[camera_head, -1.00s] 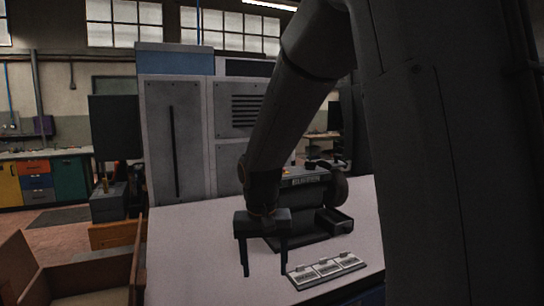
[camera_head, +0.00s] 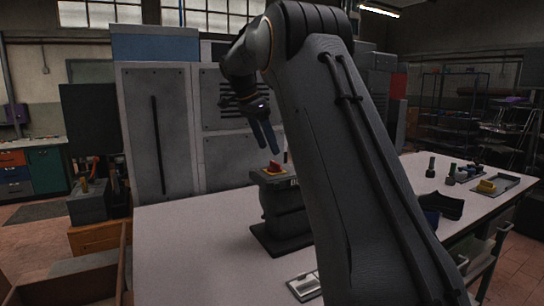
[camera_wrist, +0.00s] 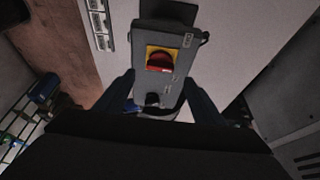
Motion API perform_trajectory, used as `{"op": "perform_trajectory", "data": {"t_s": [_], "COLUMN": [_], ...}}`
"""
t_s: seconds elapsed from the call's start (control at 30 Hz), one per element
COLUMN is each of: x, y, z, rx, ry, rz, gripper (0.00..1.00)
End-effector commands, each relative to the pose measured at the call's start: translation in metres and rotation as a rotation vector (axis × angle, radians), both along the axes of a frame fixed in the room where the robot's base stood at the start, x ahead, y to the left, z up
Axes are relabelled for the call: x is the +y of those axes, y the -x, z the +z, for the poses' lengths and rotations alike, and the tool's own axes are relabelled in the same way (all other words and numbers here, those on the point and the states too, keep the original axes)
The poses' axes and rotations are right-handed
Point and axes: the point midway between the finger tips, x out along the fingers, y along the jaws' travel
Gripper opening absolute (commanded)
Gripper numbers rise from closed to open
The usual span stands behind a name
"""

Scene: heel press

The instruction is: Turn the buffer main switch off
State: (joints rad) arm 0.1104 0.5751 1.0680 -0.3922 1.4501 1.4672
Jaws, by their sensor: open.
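The buffer (camera_head: 284,215) is a dark machine standing on the light table, partly hidden by my arm in the head view. Its main switch (camera_head: 274,167) is a red knob on a yellow plate on top of the housing. In the wrist view the red switch (camera_wrist: 160,61) shows face on, on the grey housing (camera_wrist: 172,24), with a black knob (camera_wrist: 152,99) below it. My gripper (camera_head: 268,138) is open and empty, above the switch and apart from it. In the wrist view its two fingers (camera_wrist: 158,92) stand either side of the housing's lower part.
The table (camera_head: 185,245) is clear left of the buffer. A label plate (camera_head: 304,286) lies near its front. Dark bottles, a dark bin (camera_head: 440,206) and a tray with a yellow block (camera_head: 487,186) stand at the right. A grey cabinet (camera_head: 158,130) stands behind.

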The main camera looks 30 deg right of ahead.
Motion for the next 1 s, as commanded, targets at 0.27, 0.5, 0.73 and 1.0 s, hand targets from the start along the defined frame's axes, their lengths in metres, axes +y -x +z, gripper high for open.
{"op": "perform_trajectory", "data": {"t_s": [0.27,0.5,0.73,1.0], "x": [-0.017,-0.022,-0.023,-0.023], "y": [0.001,0.0,-0.001,-0.001], "z": [-0.038,-0.054,-0.056,-0.055], "rx": [0.003,0.0,-0.001,-0.001], "ry": [-0.001,0.0,0.0,-0.001], "rz": [0.001,0.003,0.004,0.004], "gripper": [0.62,0.62,0.62,0.21]}}
